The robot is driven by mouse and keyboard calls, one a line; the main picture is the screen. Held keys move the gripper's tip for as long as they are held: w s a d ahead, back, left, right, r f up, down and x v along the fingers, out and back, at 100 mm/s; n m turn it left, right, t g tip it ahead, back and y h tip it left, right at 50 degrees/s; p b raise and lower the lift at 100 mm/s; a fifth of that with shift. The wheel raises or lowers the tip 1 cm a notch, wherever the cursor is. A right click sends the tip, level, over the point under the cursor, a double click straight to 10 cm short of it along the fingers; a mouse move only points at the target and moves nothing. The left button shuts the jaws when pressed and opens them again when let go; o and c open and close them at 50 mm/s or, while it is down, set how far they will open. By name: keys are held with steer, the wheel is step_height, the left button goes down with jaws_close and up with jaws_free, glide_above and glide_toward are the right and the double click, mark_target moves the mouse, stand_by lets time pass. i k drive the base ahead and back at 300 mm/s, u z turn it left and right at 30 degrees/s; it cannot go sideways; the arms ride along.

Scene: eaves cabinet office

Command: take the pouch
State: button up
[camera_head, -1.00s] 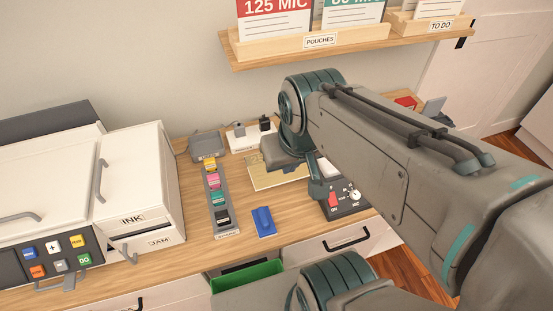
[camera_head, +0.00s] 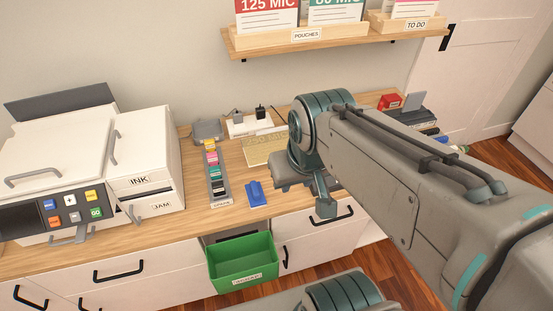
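Two pouch packs stand in a wooden holder (camera_head: 306,37) labelled POUCHES on the wall shelf at the top. The left pack (camera_head: 266,16) has a red band reading 125 MIC. The right pack (camera_head: 336,14) has a green band, and its top is cut off by the frame. My gripper (camera_head: 326,208) hangs near the desk's front edge, well below and apart from the packs. It is seen from the side and partly behind my arm, so its opening does not show. Nothing is clearly seen in it.
A white printer (camera_head: 90,165) fills the desk's left. A tray of coloured items (camera_head: 222,198), a blue object (camera_head: 256,193) and a beige board (camera_head: 262,150) lie mid-desk. A green bin (camera_head: 242,265) stands out at the front. A TO DO holder (camera_head: 400,24) shares the shelf.

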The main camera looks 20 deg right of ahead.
mark_target(257, 150)
steer(key=k, duration=0.45)
steer(key=u, duration=1.1)
steer(key=i, duration=1.05)
steer(key=z, duration=1.85)
